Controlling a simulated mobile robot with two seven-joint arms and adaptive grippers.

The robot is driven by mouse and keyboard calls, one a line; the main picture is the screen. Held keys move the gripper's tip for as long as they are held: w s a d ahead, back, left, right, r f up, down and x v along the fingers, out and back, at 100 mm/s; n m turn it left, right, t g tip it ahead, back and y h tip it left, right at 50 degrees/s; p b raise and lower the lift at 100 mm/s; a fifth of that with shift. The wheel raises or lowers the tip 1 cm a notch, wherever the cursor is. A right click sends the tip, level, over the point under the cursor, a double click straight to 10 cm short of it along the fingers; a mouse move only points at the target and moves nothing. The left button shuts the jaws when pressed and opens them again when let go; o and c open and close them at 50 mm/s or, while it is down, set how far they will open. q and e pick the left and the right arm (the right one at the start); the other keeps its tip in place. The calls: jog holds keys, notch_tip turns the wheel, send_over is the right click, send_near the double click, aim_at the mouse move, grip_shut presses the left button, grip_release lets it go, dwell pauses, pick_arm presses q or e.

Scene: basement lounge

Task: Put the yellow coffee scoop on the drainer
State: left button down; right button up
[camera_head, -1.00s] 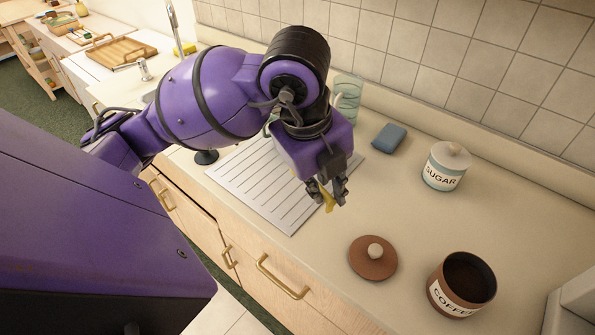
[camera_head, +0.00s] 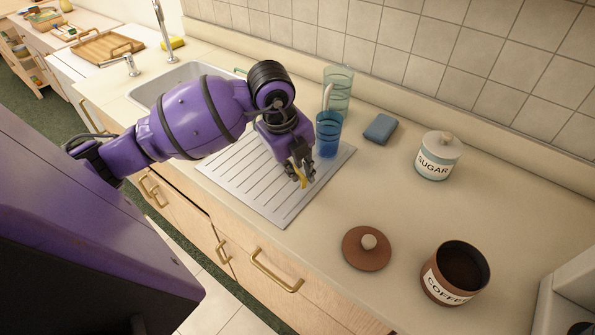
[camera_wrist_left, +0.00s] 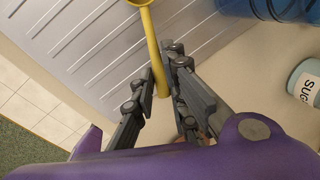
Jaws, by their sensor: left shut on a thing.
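My left gripper (camera_head: 301,177) is shut on the yellow coffee scoop (camera_head: 301,181). In the left wrist view the scoop's handle (camera_wrist_left: 155,55) is pinched between the fingers (camera_wrist_left: 166,78), and its bowl end is cut off by the top edge. The drainer (camera_head: 262,196) is a pale ribbed board on the counter. The gripper and scoop are over its right part. The ribs also show behind the scoop in the left wrist view (camera_wrist_left: 85,45). I cannot tell whether the scoop touches the drainer. My right gripper is not in view.
A blue cup (camera_head: 328,135) and a greenish glass (camera_head: 338,88) stand close behind the gripper. A blue sponge (camera_head: 380,128), a sugar jar (camera_head: 438,157), a brown lid (camera_head: 366,250) and an open coffee jar (camera_head: 456,274) are to the right. The sink (camera_head: 180,80) is left.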

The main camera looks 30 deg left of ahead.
pick_arm(q)
jog(key=shift+f, duration=0.65)
jog(key=shift+f, duration=0.1)
jog(key=c, duration=1.7)
grip_release()
jog(key=shift+c, duration=0.2)
jog(key=v, duration=1.2)
